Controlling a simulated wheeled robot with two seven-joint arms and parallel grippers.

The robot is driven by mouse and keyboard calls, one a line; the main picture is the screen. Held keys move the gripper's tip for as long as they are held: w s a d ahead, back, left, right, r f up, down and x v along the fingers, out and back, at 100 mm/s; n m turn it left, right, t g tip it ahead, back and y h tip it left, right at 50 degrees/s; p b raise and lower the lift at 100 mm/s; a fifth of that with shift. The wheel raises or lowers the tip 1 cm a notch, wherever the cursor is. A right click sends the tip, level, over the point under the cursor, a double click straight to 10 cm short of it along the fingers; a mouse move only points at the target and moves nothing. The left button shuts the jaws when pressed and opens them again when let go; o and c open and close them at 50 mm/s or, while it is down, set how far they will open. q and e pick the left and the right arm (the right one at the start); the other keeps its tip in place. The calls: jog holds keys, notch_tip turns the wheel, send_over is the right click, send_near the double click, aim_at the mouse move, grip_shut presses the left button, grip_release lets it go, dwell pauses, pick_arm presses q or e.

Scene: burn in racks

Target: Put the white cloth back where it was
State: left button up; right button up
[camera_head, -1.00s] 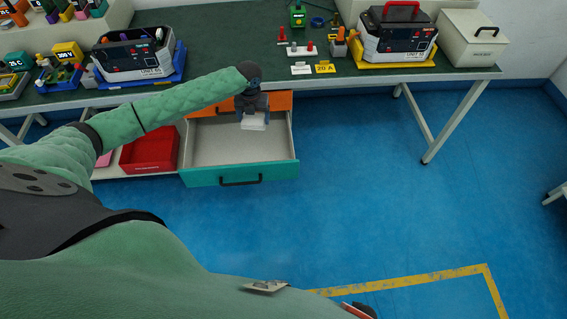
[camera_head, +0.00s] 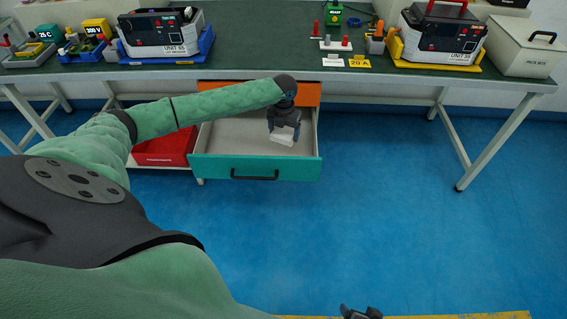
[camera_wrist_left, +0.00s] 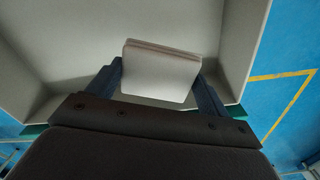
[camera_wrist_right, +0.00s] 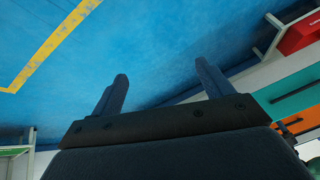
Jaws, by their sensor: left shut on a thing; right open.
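The white cloth (camera_head: 283,137) is a folded white block between the fingers of my left gripper (camera_head: 284,132). In the left wrist view the cloth (camera_wrist_left: 160,72) sits between both fingers of the left gripper (camera_wrist_left: 160,85), which is shut on it. They are over the inside of the open teal-fronted drawer (camera_head: 215,168), toward its right side. I cannot tell whether the cloth touches the drawer floor. My right gripper (camera_wrist_right: 160,90) is open and empty over the blue floor; only its tip (camera_head: 360,312) shows at the bottom of the head view.
An orange drawer front (camera_head: 308,92) is above the open drawer, and a red bin (camera_head: 165,150) stands left of it. The bench top (camera_head: 270,50) carries a UNIT 65 device (camera_head: 160,35), another unit (camera_head: 438,35) and a cream box (camera_head: 525,50). The drawer's left part is empty.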

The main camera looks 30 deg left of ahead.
pick_arm(q)
jog(key=shift+f, duration=0.35)
jog(key=shift+f+p, duration=0.35)
jog(key=shift+f, duration=4.45)
pick_arm(e)
jog(key=shift+s+r, duration=0.15)
jog(key=shift+r, duration=0.95)
jog(key=shift+s+r, duration=0.15)
jog(key=shift+r, duration=0.95)
pick_arm(q)
jog(key=shift+f, duration=0.15)
jog(key=o, duration=0.9)
jog(key=shift+a+r, duration=0.1)
jog(key=shift+r, duration=0.4)
notch_tip(320, 180, up, 11)
jog(key=shift+f+b, duration=0.15)
jog(key=shift+b, duration=0.35)
jog(key=shift+r, duration=0.35)
pick_arm(e)
jog(key=f, duration=0.4)
jog(key=shift+w+a+f, duration=0.15)
jog(key=shift+w+f, duration=0.1)
jog(key=shift+w, duration=0.05)
